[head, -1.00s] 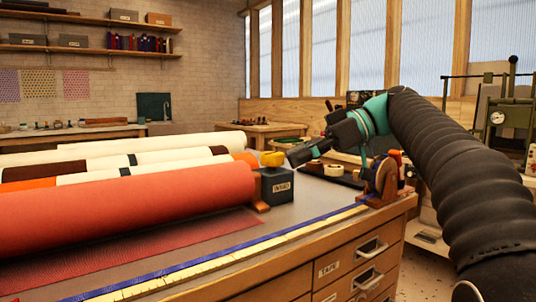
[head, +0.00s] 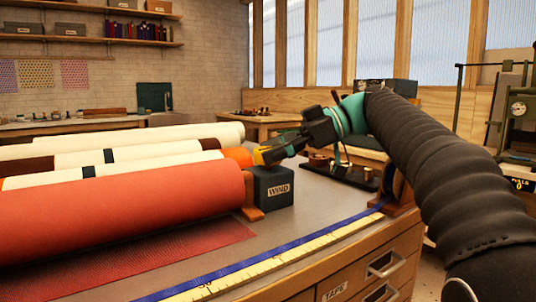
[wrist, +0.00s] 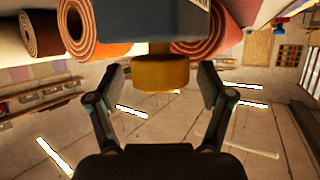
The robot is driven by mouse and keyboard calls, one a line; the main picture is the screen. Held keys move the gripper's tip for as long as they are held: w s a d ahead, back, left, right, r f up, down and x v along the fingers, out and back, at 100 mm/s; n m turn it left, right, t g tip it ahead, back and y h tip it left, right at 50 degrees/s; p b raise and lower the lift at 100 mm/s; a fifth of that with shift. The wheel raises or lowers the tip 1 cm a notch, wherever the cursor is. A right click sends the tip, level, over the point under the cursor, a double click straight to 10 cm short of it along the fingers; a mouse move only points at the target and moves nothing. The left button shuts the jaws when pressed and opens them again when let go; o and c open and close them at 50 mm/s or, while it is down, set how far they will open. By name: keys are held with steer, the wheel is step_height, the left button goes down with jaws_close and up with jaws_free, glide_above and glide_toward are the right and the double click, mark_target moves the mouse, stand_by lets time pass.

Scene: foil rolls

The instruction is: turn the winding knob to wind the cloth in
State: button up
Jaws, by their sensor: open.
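The yellow winding knob (wrist: 160,73) sits on a short stem on the dark box marked WIND (head: 275,189), at the right end of the red cloth roll (head: 120,207). In the head view the knob (head: 258,158) is partly covered by my gripper (head: 267,153). My gripper is open; in the wrist view its fingertips (wrist: 162,85) stand on either side of the knob, with a gap on each side. A flat stretch of red cloth (head: 170,248) lies on the table in front of the roll.
Several pale and banded rolls (head: 130,143) lie behind the red one. A blue strip and yellow measuring tape (head: 290,254) run along the table's front edge. A dark tray (head: 345,175) with small items stands beyond the box, under my arm.

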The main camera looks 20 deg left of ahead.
steer(key=shift+s+a+f, duration=0.15)
steer(key=shift+a+f, duration=0.05)
steer(key=shift+a, duration=0.15)
steer(key=shift+c, duration=0.3)
steer(key=c, duration=1.1)
steer(key=shift+f+b, duration=0.1)
steer(key=shift+b, duration=0.35)
